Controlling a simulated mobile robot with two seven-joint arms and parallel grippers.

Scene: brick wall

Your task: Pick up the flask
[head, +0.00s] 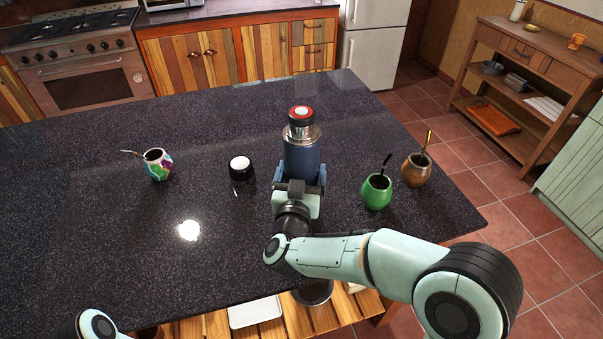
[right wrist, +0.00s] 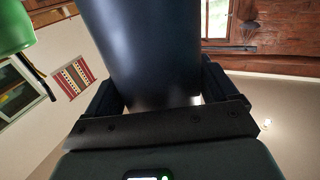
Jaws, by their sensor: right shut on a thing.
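The flask (head: 301,155) is dark blue with a steel collar and a black cap with a red ring. It is upright over the dark stone counter (head: 130,235); the head view does not settle whether its base touches the counter. My right gripper (head: 300,180) is shut on its lower body. In the right wrist view the flask (right wrist: 144,50) fills the space between the two fingers (right wrist: 155,95). Of my left arm only a part shows at the bottom left of the head view; its gripper is out of view.
A green cup (head: 376,192) and a brown cup (head: 416,170), both with straws, stand close right of the flask. A black cup (head: 241,171) stands to its left, and a multicoloured cup (head: 158,165) farther left. The counter behind the flask is clear.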

